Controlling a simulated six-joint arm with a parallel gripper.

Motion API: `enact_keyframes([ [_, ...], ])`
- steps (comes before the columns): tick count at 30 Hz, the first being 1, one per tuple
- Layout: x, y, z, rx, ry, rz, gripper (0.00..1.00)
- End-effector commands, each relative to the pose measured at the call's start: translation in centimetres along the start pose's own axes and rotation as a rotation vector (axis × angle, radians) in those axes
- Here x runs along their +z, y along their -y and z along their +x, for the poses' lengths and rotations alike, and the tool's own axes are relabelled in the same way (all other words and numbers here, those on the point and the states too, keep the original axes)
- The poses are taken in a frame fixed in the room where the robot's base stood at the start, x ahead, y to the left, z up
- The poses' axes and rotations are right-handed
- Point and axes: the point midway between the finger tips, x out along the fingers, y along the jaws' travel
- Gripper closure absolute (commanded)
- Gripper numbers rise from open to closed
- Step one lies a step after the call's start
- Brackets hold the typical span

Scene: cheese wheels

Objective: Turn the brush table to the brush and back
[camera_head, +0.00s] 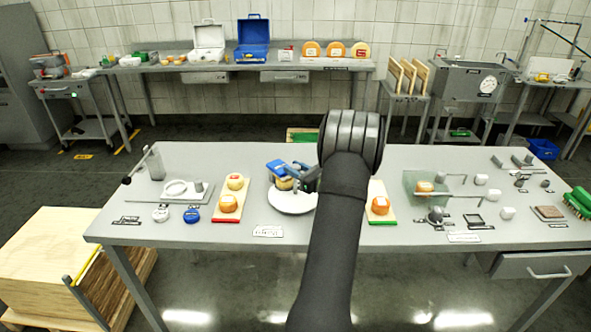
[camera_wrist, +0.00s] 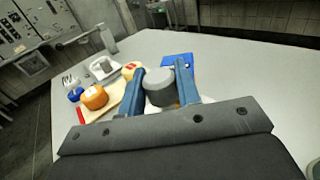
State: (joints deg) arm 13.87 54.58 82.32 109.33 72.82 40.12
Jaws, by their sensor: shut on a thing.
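The white round brush table (camera_head: 291,207) stands at the middle of the workbench. A small cheese wheel (camera_head: 284,184) shows on it, and a blue block that looks like the brush (camera_head: 275,165) is just above and behind the cheese. My gripper (camera_head: 308,181) is at the right side of the disc, partly hidden by my arm. In the wrist view my gripper (camera_wrist: 164,84) has its blue fingers shut on a grey round knob (camera_wrist: 159,87). The blue block (camera_wrist: 177,60) shows behind the fingers there. The knob's lower part is hidden.
A board with orange cheeses (camera_head: 232,200) lies left of the disc; another cheese board (camera_head: 380,205) lies right of my arm. A glass-sided box (camera_head: 425,187), several small tools and a green brush (camera_head: 579,203) are farther right.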

Motion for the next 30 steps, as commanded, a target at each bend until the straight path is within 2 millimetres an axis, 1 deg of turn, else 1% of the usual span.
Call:
enact_keyframes([
  [9, 0.0, 0.0, 0.0, 0.013, 0.000, 0.000, 1.00],
  [10, 0.0, 0.0, 0.0, 0.013, 0.000, 0.000, 0.68],
  [12, 0.0, 0.0, 0.0, 0.013, 0.000, 0.000, 0.54],
  [13, 0.0, 0.0, 0.0, 0.013, 0.000, 0.000, 0.49],
  [23, 0.0, 0.0, -0.3, 0.012, -0.001, 0.001, 0.49],
  [26, 0.0, 0.1, -1.3, 0.011, -0.001, 0.001, 0.49],
  [29, 0.0, 0.2, -3.1, 0.008, -0.001, 0.002, 0.49],
  [30, 0.0, 0.2, -4.0, 0.008, -0.001, 0.002, 0.49],
])
